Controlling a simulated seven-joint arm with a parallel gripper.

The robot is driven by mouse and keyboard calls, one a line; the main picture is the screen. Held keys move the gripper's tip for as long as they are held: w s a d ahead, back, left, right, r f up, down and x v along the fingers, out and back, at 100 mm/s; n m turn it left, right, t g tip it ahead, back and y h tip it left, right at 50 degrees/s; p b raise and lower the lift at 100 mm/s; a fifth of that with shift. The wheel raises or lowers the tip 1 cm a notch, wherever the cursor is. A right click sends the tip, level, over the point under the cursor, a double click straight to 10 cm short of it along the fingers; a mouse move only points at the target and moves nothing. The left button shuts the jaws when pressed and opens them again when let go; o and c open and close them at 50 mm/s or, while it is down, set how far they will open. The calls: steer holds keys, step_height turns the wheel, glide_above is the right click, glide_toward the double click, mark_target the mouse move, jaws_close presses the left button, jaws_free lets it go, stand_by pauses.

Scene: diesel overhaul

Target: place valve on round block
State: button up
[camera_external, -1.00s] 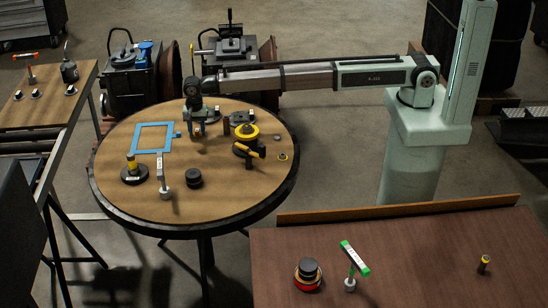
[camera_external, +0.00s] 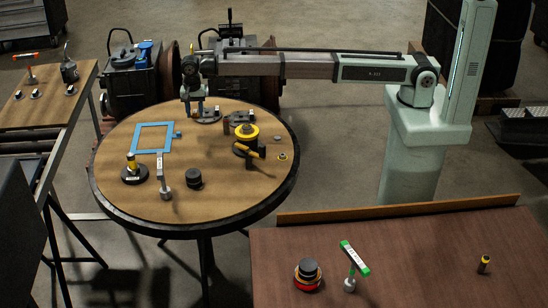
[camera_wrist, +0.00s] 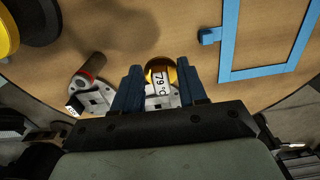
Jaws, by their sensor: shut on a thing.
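My gripper (camera_external: 193,108) is over the back part of the round wooden table. A low black round block (camera_external: 194,179) stands at the front middle of the table. I cannot tell which is the task's block.
Grey plates (camera_external: 240,117) lie near the back edge beside a dark red cylinder (camera_external: 226,125). A flat blue frame (camera_external: 153,125) lies left. A T-shaped tool (camera_external: 160,172) stands in front. The table's front right is clear.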

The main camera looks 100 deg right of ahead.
steer(key=shift+a+r, duration=0.1)
steer(key=shift+r, duration=0.4)
steer(key=s+a+n, duration=0.2)
steer(key=a+n, duration=0.1)
steer(key=a, duration=2)
step_height(320, 180, up, 6)
steer(key=n, duration=1.5)
glide_above(313, 270)
steer(key=shift+f, duration=4.85)
steer(key=shift+f, duration=0.15)
